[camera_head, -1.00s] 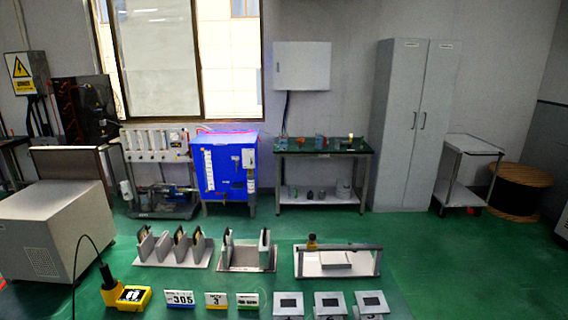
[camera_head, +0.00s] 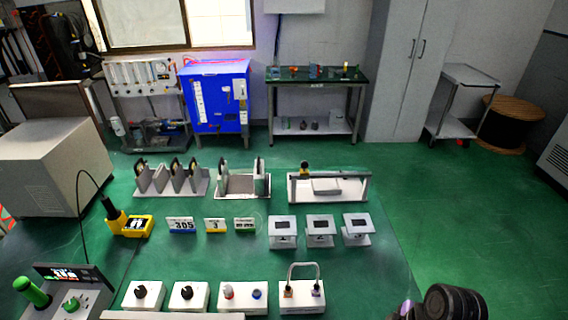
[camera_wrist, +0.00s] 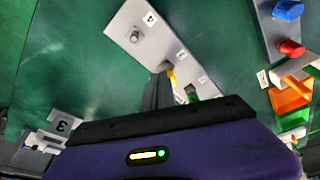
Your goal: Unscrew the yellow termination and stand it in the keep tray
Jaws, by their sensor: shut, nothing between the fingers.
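In the wrist view, the dark fingers of my gripper (camera_wrist: 163,80) are shut and empty, beyond its purple body. They overlap a light grey plate (camera_wrist: 165,45) with numbered labels and a threaded metal stud. A small yellow piece (camera_wrist: 172,77), perhaps the termination, shows right beside the fingertips; most of it is hidden, and contact cannot be told. A green piece (camera_wrist: 191,93) sits just right of it. I cannot identify the keep tray for sure. In the head view, a grey tray with a rail (camera_head: 300,197) holds an amber-and-black item (camera_head: 304,168). The fingertips are not seen there.
A grey panel with blue and red knobs (camera_wrist: 268,42) and an orange-and-green item (camera_wrist: 290,103) lie right in the wrist view. In the head view, white knob boxes (camera_head: 190,296), small stands (camera_head: 320,230), racks (camera_head: 155,180) and a yellow device (camera_head: 138,226) crowd the green surface.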

